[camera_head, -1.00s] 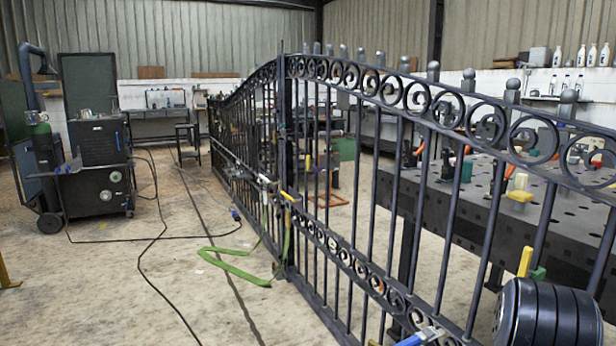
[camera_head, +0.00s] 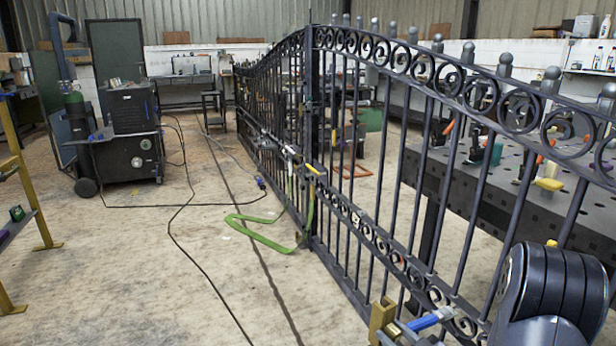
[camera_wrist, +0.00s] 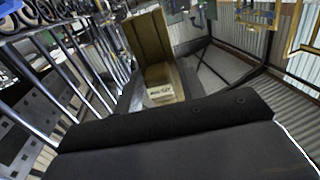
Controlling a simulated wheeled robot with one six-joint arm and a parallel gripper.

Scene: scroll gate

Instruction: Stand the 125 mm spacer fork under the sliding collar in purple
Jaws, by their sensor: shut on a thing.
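In the wrist view a brown-gold channel-shaped piece, seemingly the spacer fork (camera_wrist: 150,48), with a white label, is between the grey fingers of my gripper (camera_wrist: 159,88). The gripper is shut on it. The label is too blurred to read surely. The wide dark body of my gripper fills the lower part of that view. In the head view my gripper's fingers and the fork are not clearly seen; my dark arm shows at the lower right. I cannot make out a purple sliding collar in either view.
A long dark scrolled gate (camera_head: 360,230) runs beside me. A blue-handled clamp (camera_head: 430,318) and a brass-coloured block (camera_head: 381,318) are at its near lower part. A dark worktable (camera_head: 490,205) stands behind. A yellow frame (camera_head: 25,180) is at the left. The floor between is mostly clear.

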